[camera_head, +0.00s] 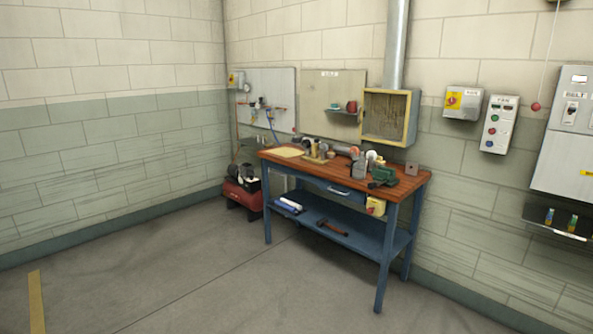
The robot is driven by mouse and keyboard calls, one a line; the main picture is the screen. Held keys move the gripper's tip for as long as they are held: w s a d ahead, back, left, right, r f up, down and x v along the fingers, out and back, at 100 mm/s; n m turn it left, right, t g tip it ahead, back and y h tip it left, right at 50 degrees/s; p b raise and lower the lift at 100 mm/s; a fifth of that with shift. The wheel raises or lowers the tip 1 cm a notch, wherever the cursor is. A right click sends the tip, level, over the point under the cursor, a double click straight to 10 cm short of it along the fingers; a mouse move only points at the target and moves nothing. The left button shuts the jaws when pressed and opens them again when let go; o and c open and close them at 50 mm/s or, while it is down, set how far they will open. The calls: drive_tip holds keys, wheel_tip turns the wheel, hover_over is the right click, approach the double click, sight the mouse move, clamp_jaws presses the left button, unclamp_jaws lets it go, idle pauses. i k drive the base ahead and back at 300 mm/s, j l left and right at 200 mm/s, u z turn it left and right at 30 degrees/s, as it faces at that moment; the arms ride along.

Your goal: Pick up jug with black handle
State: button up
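My gripper is not in view. A wooden-topped blue workbench (410,187) stands in the corner with many small items on it. I cannot clearly make out a jug with a black handle at this distance. A grey upright container (358,164) stands on the bench top, left of a green tool (384,176). A small yellow container (376,206) sits under the top at the right, partly hidden by the bench frame. Whether either one has a black handle is too small to tell.
The lower shelf (350,237) holds a brown curved item (332,228) and white-blue items (289,205). A red compressor (243,195) stands left of the bench. Control boxes (498,124) hang on the right wall. The concrete floor (190,275) in front is clear.

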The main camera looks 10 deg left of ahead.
sight(358, 166)
drive_tip(key=u, duration=0.3)
drive_tip(key=i+j, duration=0.2)
drive_tip(key=i, duration=0.35)
drive_tip(key=i+j, duration=0.2)
drive_tip(key=i, duration=0.3)
drive_tip(key=i+j+z, duration=0.1)
drive_tip(key=i, duration=0.45)
drive_tip(key=i+j, duration=0.35)
drive_tip(key=i, duration=0.15)
drive_tip(key=i+j, duration=0.2)
drive_tip(key=i, duration=0.35)
drive_tip(key=i+j, duration=0.25)
drive_tip(key=i, duration=0.25)
drive_tip(key=i+j+z, duration=0.1)
drive_tip(key=i+j, duration=0.15)
drive_tip(key=i, duration=0.25)
